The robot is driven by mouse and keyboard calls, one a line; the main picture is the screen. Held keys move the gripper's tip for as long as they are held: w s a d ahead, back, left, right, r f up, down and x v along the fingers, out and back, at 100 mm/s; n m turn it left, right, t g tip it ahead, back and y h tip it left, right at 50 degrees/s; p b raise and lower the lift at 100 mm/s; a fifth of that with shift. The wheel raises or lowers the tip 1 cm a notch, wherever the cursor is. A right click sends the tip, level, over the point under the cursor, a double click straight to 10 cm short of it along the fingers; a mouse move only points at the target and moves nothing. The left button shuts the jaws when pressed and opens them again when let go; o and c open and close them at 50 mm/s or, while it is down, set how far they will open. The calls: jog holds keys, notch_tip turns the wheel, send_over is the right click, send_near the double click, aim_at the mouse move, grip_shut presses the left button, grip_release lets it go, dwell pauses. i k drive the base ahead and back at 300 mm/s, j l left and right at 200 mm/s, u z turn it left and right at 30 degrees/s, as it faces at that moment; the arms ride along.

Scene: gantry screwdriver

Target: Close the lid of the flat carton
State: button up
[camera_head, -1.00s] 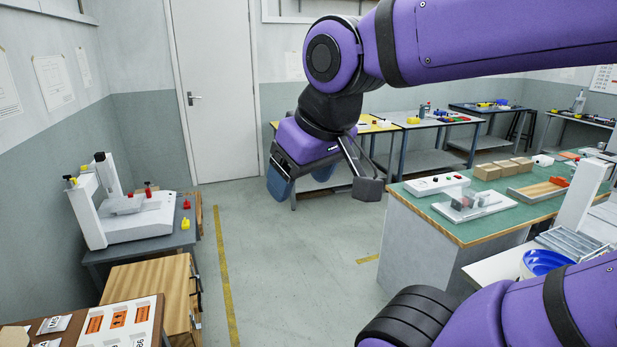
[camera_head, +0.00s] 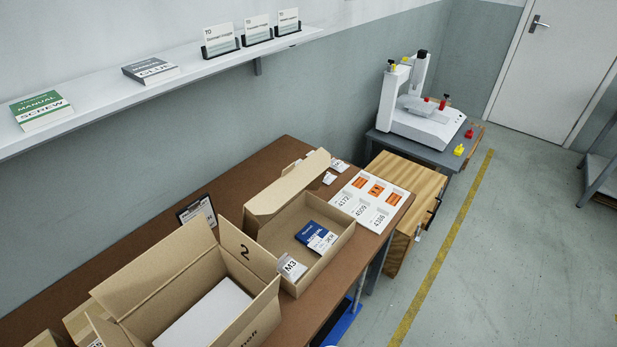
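The flat carton (camera_head: 339,246) stands open on the brown table (camera_head: 143,247), right of a larger open box. Its lid (camera_head: 288,187) is raised along the back left side, tilted up. A blue booklet (camera_head: 316,236) lies inside the carton, and a small white card or packet marked M3 (camera_head: 291,267) is at its near corner. My gripper is not in the current view.
A large open box marked 2 (camera_head: 150,275) stands directly left of the carton, its flaps up. A sheet of orange and white labels (camera_head: 372,200) lies just right. A wall shelf (camera_head: 150,88) with manuals runs above the table.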

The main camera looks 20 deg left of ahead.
aim_at(310, 174)
jog(key=i+u, duration=0.2)
jog(key=u, duration=0.3)
jog(key=i+l+u, duration=0.15)
jog(key=u, duration=0.35)
jog(key=i+l+u, duration=0.15)
jog(key=u, duration=0.3)
jog(key=l, duration=0.1)
